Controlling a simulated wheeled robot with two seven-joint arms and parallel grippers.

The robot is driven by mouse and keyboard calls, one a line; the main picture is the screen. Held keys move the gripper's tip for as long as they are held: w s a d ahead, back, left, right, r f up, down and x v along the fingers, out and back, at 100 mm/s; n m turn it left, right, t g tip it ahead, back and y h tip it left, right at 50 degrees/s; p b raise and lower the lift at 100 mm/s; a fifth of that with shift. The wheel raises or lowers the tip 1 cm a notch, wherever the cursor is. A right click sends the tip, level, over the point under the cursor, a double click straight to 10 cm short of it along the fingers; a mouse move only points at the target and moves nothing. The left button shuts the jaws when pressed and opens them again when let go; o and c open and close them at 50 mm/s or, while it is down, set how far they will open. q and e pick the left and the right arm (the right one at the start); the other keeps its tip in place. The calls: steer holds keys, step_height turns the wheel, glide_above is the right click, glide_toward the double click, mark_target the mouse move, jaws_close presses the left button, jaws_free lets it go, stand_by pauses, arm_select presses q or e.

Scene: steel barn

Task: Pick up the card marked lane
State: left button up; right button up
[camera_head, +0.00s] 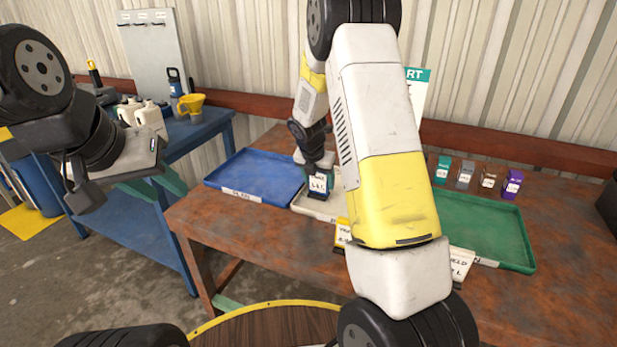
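My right gripper (317,168) reaches down at the cream tray (308,208) between the blue and green trays. A dark card with a white label (319,185) is upright right at its fingertips; the card hides the tips, so I cannot tell whether they grip it. Its small lettering is not clear enough to read as "lane". Several more cards stand in a row behind the green tray: teal (443,170), grey (465,174), brown (488,179) and purple (512,184). Their words are too small to read. My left gripper (118,185) hangs at the left, away from the cards, its opening unclear.
The blue tray (232,190) and green tray (512,245) lie on the rusty table (560,290). My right arm hides part of the middle, including most of a yellow-edged label (342,234).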

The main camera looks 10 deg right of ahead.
steer(key=c, duration=0.9)
steer(key=shift+r, duration=0.1)
